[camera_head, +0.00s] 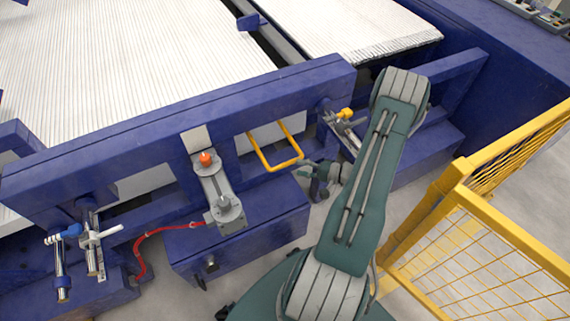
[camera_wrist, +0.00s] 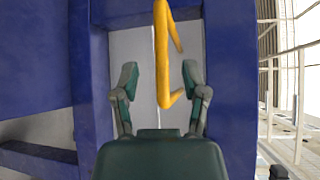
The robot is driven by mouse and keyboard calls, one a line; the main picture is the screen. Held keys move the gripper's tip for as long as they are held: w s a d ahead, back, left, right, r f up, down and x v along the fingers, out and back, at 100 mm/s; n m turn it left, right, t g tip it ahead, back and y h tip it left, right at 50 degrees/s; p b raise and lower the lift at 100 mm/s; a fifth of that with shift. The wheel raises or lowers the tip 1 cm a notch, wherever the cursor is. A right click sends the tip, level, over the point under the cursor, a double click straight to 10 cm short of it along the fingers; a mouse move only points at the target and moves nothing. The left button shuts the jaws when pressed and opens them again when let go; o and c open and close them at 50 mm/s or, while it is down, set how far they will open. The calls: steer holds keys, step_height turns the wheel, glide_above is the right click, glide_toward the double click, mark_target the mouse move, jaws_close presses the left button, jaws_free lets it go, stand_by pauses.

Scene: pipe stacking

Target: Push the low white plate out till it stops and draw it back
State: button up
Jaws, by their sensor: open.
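The low white plate (camera_head: 262,137) shows in an opening of the blue frame, behind a yellow U-shaped handle (camera_head: 278,167). My gripper (camera_head: 312,173) is just right of the handle's near end in the head view. In the wrist view my gripper (camera_wrist: 159,77) is open, with one green finger on each side. The yellow handle (camera_wrist: 162,50) lies in line with the gap between the fingers, and the pale plate (camera_wrist: 127,48) fills the recess behind it. I cannot tell whether any finger touches the handle. Nothing is held.
The blue frame (camera_head: 190,112) surrounds the opening, with blue walls close on both sides in the wrist view. A grey clamp with an orange knob (camera_head: 206,158) stands left, a yellow-knobbed latch (camera_head: 345,113) right. A red hose (camera_head: 150,240) hangs left. Yellow mesh fencing (camera_head: 480,235) stands right.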

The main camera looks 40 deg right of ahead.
mark_target(285, 163)
steer(key=x, duration=0.5)
steer(key=shift+w+d, duration=0.15)
steer(key=shift+w+a+f, duration=0.1)
steer(key=shift+w+a, duration=0.15)
jaws_close()
